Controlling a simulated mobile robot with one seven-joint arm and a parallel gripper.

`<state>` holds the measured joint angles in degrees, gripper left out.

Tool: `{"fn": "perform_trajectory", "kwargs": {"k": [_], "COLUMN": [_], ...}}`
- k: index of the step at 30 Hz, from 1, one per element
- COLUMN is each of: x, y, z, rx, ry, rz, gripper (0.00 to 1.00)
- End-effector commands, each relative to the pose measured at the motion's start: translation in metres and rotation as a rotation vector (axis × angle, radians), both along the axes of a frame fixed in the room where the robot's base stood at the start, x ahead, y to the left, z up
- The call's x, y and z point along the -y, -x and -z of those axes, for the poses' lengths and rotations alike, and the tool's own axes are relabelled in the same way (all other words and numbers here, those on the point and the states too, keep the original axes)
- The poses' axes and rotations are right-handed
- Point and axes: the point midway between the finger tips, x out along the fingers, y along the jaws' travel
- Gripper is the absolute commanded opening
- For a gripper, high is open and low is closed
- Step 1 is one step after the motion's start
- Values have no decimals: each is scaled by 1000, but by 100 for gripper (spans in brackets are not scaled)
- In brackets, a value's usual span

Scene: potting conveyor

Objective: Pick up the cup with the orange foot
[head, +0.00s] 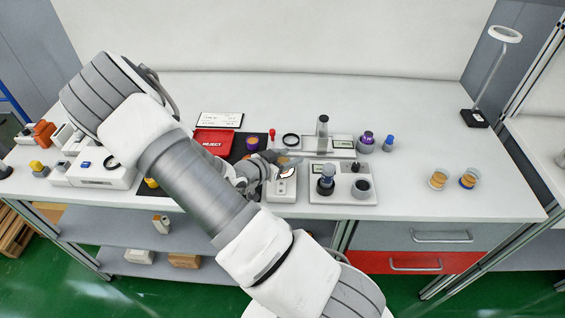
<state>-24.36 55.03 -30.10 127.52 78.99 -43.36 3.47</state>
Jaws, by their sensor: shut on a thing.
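Two small clear cups with tan contents stand at the right of the bench. The left one, the cup with the orange foot (438,179), looks orange at its base, and the right one, a cup with a blue foot (469,179), shows blue. My gripper (284,164) is well to the left of both, low over the middle of the bench by a small white device. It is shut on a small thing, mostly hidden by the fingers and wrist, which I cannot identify.
A grey tray (325,196) with dark-based holders is right of my gripper. A lamp (474,118) stands at the back right. Bench around the two cups is clear.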

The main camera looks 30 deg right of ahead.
Motion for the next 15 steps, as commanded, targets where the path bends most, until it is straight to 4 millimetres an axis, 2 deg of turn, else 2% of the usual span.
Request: {"fn": "perform_trajectory", "kwargs": {"k": [1, 4, 15], "x": [0, 0, 0], "y": [0, 0, 0], "z": [0, 0, -4], "rx": [0, 0, 1], "ry": [0, 0, 0], "rz": [0, 0, 0], "gripper": [19, 1, 0]}}
